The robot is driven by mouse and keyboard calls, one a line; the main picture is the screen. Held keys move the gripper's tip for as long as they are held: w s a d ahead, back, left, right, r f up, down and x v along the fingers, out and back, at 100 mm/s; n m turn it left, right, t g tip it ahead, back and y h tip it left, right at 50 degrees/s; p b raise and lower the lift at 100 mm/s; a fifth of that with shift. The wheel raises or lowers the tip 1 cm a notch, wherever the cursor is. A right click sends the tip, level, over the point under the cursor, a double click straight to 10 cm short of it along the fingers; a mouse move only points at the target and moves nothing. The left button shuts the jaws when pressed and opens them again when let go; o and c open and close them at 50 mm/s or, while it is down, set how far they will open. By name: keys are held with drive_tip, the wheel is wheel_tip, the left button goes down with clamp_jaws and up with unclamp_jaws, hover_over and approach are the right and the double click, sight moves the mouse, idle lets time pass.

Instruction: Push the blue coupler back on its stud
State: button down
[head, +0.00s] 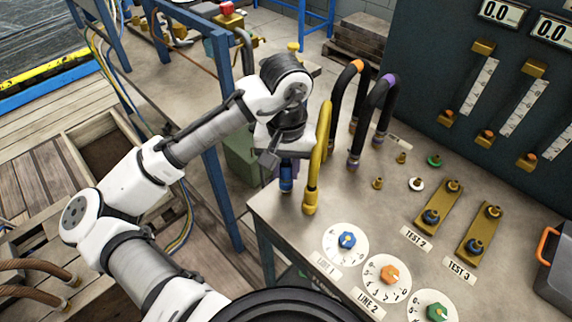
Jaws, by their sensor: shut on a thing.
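The blue coupler (286,179) shows just under my gripper (284,160), near the left edge of the grey bench (345,208). My gripper points down and is shut on the blue coupler. The coupler looks about upright. The fingertips are mostly hidden by the wrist and by a yellow hose. The stud under the coupler is hidden, so I cannot tell whether the two touch.
The yellow hose (322,150) with its yellow coupler (310,202) stands close right of my gripper. Black hoses with orange (356,66) and purple (388,80) bands arch behind it. Several bare studs (377,183), dials (346,241) and brass test plates (438,208) lie right.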

drive_tip(key=shift+f, duration=0.6)
idle(1.6)
drive_tip(key=c, duration=1.1)
unclamp_jaws()
wheel_tip(320, 180, up, 14)
drive_tip(key=shift+f, duration=0.1)
